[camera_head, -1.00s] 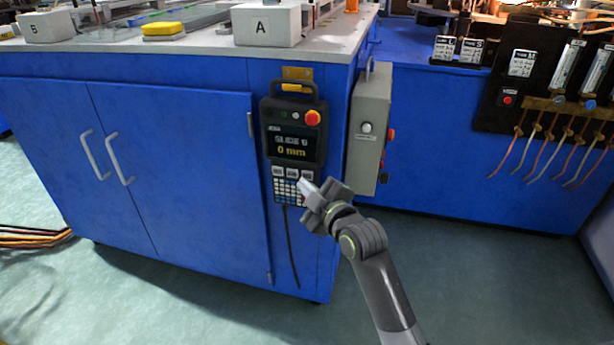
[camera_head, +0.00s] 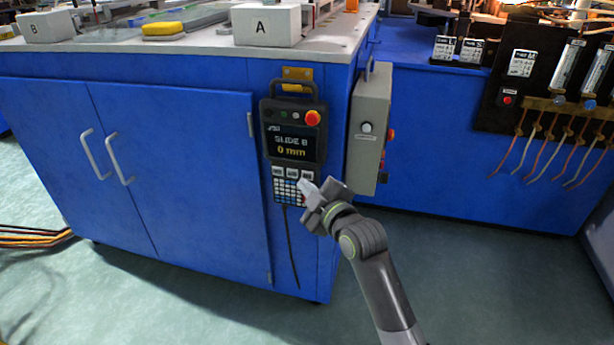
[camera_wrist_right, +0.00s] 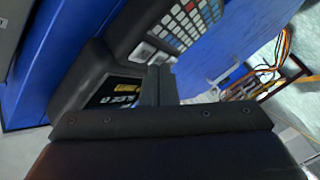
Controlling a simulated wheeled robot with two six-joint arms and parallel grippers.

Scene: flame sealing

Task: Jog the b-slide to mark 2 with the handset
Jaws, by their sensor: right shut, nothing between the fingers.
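The handset (camera_head: 294,132) hangs on the blue cabinet front below a yellow bracket. Its screen (camera_head: 291,146) reads "SLIDE B" and "0 mm". A red knob and small buttons sit above the screen; white keys and a keypad (camera_head: 287,191) lie below it. My right gripper (camera_head: 306,187) is shut and empty, with its tips at the lower right of the handset, by the white keys. In the right wrist view the shut fingers (camera_wrist_right: 159,84) are close to the white keys (camera_wrist_right: 150,52); contact cannot be told. The block marked B (camera_head: 46,27) stands on the bench top. My left gripper is not in view.
A block marked A (camera_head: 267,25) and a yellow item (camera_head: 163,29) are on the bench top (camera_head: 200,42). A grey box (camera_head: 369,130) juts from the cabinet's right side, close to my right arm. A cable hangs below the handset. The floor in front is clear.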

